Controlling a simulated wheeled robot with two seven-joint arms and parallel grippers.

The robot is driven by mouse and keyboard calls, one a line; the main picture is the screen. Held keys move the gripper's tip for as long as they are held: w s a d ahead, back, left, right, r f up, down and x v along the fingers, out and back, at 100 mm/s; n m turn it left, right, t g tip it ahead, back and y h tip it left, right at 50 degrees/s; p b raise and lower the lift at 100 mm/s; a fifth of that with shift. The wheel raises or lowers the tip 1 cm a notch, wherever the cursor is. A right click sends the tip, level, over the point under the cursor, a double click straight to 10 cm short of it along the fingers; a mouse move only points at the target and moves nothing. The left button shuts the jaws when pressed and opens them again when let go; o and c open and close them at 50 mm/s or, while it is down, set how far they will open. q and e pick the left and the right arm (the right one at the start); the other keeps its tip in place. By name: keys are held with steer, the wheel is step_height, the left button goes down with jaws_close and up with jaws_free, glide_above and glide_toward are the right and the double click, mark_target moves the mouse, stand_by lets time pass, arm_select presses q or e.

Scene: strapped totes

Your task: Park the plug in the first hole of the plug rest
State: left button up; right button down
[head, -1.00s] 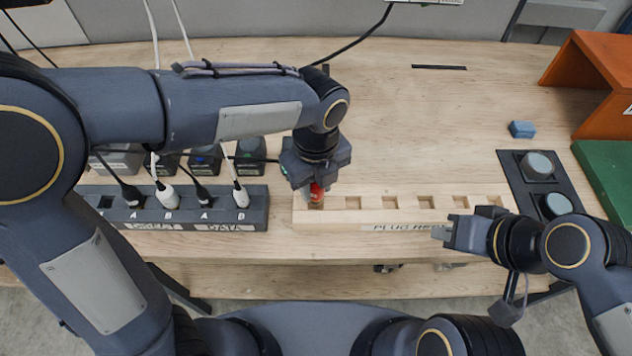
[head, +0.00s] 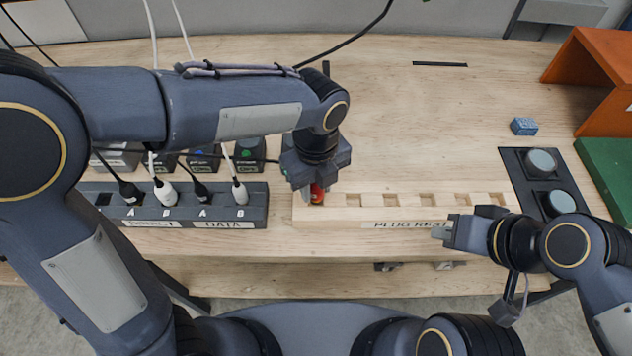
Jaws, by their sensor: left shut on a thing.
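The plug rest (head: 345,214) is a long pale wooden block with a row of square holes, labelled on its front. My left gripper (head: 314,182) is over its left end, shut on the plug (head: 317,191), which shows as a small red piece below the jaws. The plug is at the first, leftmost hole. The jaws hide most of it, and I cannot tell how deep it sits. My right gripper (head: 440,232) is at the front edge of the rest, towards its right end. Its fingertips look close together, but their gap is unclear.
A dark socket strip (head: 255,215) with black and white plugs stands left of the rest. Dark boxes are behind it. A black panel with round buttons (head: 541,162), a blue block (head: 524,126), an orange shelf (head: 590,75) and a green mat (head: 608,165) are at the right.

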arm_select(q)
steer(key=shift+f+b, duration=0.55)
steer(key=shift+f, duration=0.25)
steer(key=o, duration=1.2)
steer(key=shift+c, duration=0.2)
